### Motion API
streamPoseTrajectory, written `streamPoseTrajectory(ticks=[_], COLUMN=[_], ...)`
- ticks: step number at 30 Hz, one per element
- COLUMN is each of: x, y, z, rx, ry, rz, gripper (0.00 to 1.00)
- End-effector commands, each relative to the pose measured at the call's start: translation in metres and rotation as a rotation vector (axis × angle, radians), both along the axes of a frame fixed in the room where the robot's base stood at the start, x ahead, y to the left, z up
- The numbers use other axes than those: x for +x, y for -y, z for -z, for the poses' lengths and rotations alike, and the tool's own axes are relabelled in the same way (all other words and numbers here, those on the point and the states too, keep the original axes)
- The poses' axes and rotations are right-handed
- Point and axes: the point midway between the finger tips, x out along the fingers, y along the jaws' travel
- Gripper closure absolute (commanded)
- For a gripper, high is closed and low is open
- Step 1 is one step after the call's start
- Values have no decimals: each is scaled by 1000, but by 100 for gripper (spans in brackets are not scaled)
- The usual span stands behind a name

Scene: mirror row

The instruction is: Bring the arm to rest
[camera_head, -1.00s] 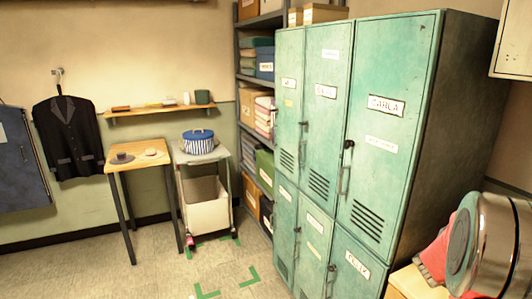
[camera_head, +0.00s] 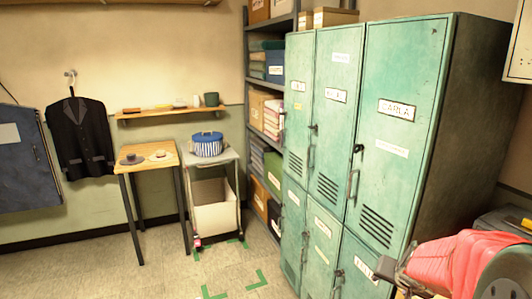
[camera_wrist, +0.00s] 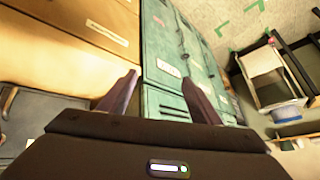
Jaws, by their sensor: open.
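My gripper (camera_wrist: 155,76) shows in the wrist view, with its two dark fingers apart and nothing between them. Beyond the fingers, the wrist view shows the green lockers (camera_wrist: 165,35) tilted. I cannot make out the fingertips clearly there.
Green lockers (camera_head: 400,125) stand at the right. A shelf rack (camera_head: 245,75), a trolley (camera_head: 216,220) with a blue striped box (camera_head: 208,146), and a small wooden table (camera_head: 150,159) stand further back. Floor with green tape marks (camera_head: 240,285) is open in front.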

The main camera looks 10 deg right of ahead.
Motion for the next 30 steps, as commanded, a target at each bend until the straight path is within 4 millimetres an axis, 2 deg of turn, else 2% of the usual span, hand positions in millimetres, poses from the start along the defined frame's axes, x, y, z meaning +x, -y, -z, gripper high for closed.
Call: streamPoseTrajectory(ticks=[1,3,9,12,18,24,30], x=[-7,-19,-59,-81,-123,-157,-175], y=[-21,-46,-108,-132,-172,-200,-224], z=[-5,-8,-19,-26,-39,-53,-73], rx=[17,38,73,73,53,3,-70], ry=[-25,-65,-178,-226,-305,-338,-293], rz=[-39,-88,-213,-270,-371,-465,-559], gripper=[42,42,42,42,42,42,42])
